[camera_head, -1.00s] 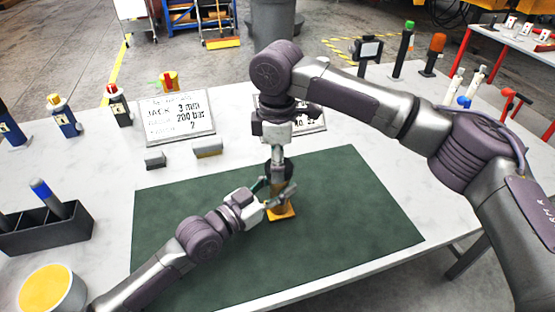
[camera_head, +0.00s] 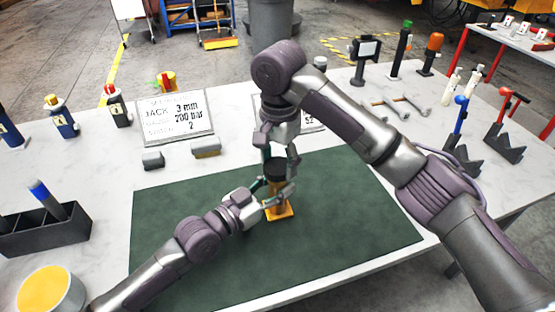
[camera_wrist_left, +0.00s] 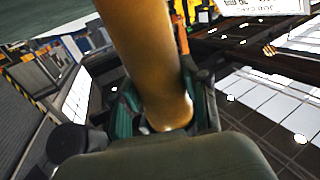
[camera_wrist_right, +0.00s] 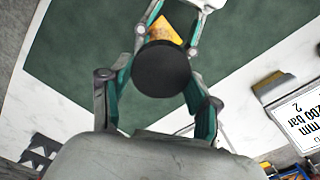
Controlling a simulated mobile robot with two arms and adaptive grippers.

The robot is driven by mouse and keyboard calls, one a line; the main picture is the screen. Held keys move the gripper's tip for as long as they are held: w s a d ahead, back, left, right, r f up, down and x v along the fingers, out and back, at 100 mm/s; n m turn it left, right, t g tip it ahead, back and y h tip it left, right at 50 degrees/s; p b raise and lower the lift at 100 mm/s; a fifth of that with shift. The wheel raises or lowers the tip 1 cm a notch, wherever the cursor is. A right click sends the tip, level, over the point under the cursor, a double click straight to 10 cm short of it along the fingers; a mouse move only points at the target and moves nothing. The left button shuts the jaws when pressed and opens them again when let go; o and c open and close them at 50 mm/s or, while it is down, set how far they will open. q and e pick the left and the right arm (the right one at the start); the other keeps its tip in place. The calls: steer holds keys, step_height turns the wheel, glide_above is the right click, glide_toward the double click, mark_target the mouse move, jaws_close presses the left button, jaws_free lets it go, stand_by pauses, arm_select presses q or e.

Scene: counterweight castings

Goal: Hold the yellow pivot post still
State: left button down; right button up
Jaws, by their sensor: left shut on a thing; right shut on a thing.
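The yellow pivot post (camera_head: 275,203) stands upright on its square orange base (camera_head: 284,212) on the green mat. My left gripper (camera_head: 270,197) is shut around its shaft from the left. In the left wrist view the post (camera_wrist_left: 150,60) passes between the fingers. A round black cap (camera_head: 275,170) sits at the top of the post, and its dark face (camera_wrist_right: 162,70) shows in the right wrist view. My right gripper (camera_head: 278,165) reaches down from above and is shut on the black cap, one finger on each side. The contact points are partly hidden.
The green mat (camera_head: 350,215) is clear around the post. A sign (camera_head: 175,118) and small grey blocks (camera_head: 153,160) lie behind it. A dark holder (camera_head: 45,228) and a yellow-filled tub (camera_head: 50,288) are at left. Wrenches (camera_head: 400,107) and black stands (camera_head: 503,142) are at right.

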steer(key=m, duration=0.7)
steer(key=shift+d, duration=0.1)
steer(key=m, duration=0.6)
steer(key=shift+s+m, duration=0.15)
steer(key=shift+m, duration=0.25)
steer(key=o, duration=0.7)
steer(key=shift+o, duration=0.2)
steer(key=shift+r, duration=2.25)
